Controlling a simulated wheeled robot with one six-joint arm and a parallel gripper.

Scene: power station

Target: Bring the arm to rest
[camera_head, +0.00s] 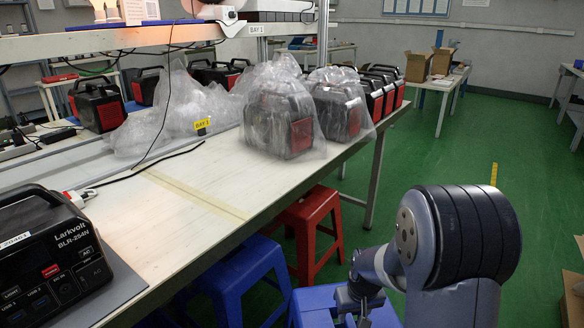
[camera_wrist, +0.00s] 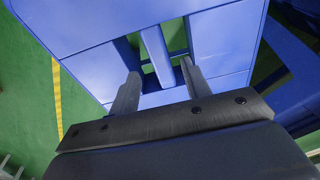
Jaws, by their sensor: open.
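My arm shows at the right of the head view, bent, with its lower part reaching down over a blue stool (camera_head: 318,303). My gripper (camera_wrist: 158,82) is open in the wrist view, its two fingers apart with nothing between them. It points at the blue stool, whose top with a cut-out shows in the wrist view (camera_wrist: 215,45). I cannot tell how far the fingertips are from the stool. In the head view the fingertips (camera_head: 364,320) are near the bottom edge and partly cut off.
A long workbench (camera_head: 215,185) runs along the left. It bears a Larkvolt power station (camera_head: 50,255), bagged units (camera_head: 285,115) and several other units. A red stool (camera_head: 318,225) and another blue stool (camera_head: 235,275) stand at its side. Green floor (camera_head: 440,155) is open behind my arm.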

